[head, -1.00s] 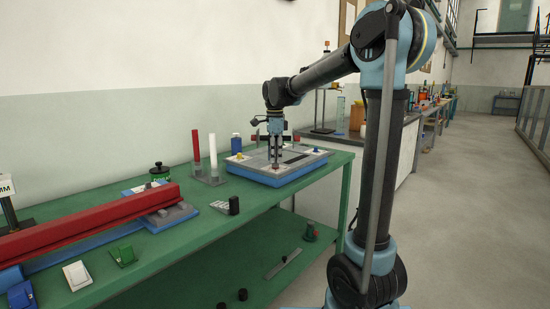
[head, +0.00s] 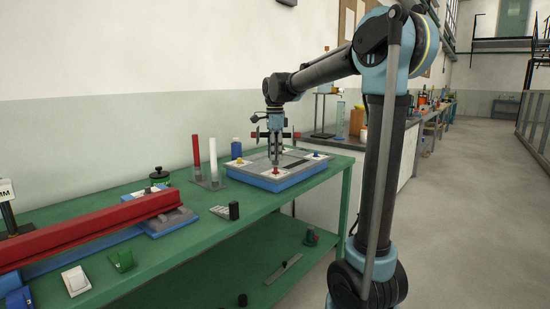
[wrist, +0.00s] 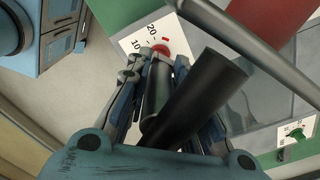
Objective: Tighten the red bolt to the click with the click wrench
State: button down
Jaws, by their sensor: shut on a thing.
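A blue-edged grey panel (head: 262,182) lies on the green bench, with small coloured bolts near its edges. The red bolt (head: 275,171) is at its front edge. In the wrist view the red bolt (wrist: 163,50) shows as a red round part on a white plate (wrist: 139,38) marked 10 and 20, beside a small red mark. My gripper (head: 276,160) stands upright over the panel, just above the red bolt. In the wrist view my gripper (wrist: 154,85) is shut on the dark click wrench (wrist: 157,100), whose far end meets or hides part of the red bolt; exact seating is unclear.
A yellow bolt (head: 240,160) and a blue bolt (head: 317,154) sit on the panel. Red and white upright tubes (head: 213,160) stand left of it. A long red beam (head: 80,228) lies further left. The aisle floor (head: 465,200) at right is clear.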

jog(key=shift+r, duration=0.95)
